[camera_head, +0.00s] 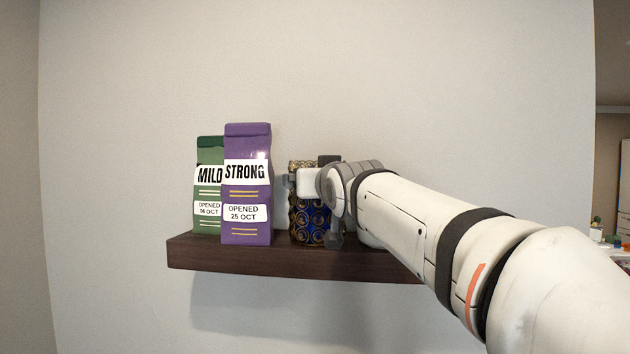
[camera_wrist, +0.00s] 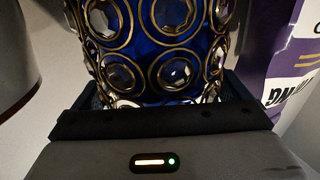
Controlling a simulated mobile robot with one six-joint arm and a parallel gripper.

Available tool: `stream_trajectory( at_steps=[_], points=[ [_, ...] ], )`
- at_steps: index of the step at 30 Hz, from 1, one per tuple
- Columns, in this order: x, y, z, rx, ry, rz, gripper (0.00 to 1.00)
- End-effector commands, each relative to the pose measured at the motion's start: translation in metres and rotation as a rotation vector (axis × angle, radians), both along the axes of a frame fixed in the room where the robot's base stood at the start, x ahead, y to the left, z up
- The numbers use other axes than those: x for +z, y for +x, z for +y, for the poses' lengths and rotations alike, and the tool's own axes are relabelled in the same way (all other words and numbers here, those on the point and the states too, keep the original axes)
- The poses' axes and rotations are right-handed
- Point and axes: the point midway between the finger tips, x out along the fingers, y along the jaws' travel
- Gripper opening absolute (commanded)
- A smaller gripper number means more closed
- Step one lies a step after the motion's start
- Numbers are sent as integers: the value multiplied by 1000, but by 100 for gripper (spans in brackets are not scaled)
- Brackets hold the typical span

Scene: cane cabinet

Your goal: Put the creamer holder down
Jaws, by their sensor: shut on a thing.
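The creamer holder is a blue cylinder (camera_head: 309,220) with gold rings and clear gems. In the head view it is at the shelf, just right of the purple bag, with its upper part partly hidden by my gripper and wrist. My gripper (camera_head: 325,240) is shut on it. In the wrist view the creamer holder (camera_wrist: 160,45) fills the top middle, between the dark fingers of my gripper (camera_wrist: 155,105). It looks upright. Its base appears at the level of the shelf top, but I cannot tell whether it touches.
A dark wooden shelf (camera_head: 290,262) is fixed to a plain wall. A purple STRONG bag (camera_head: 247,190) stands close left of the holder, and it also shows in the wrist view (camera_wrist: 265,60). A green MILD bag (camera_head: 208,150) stands farther left. My arm hides the shelf's right end.

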Motion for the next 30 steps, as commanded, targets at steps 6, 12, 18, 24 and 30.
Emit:
stream_trajectory(
  at_steps=[6,12,18,24,30],
  points=[
    [1,0,-1,-1,1,-4,34],
    [-1,0,-1,-2,0,0,100],
    [0,0,-1,-2,0,0,100],
    [-1,-22,-6,-2,1,-3,100],
    [-2,-66,-15,-3,0,-5,100]
  ],
)
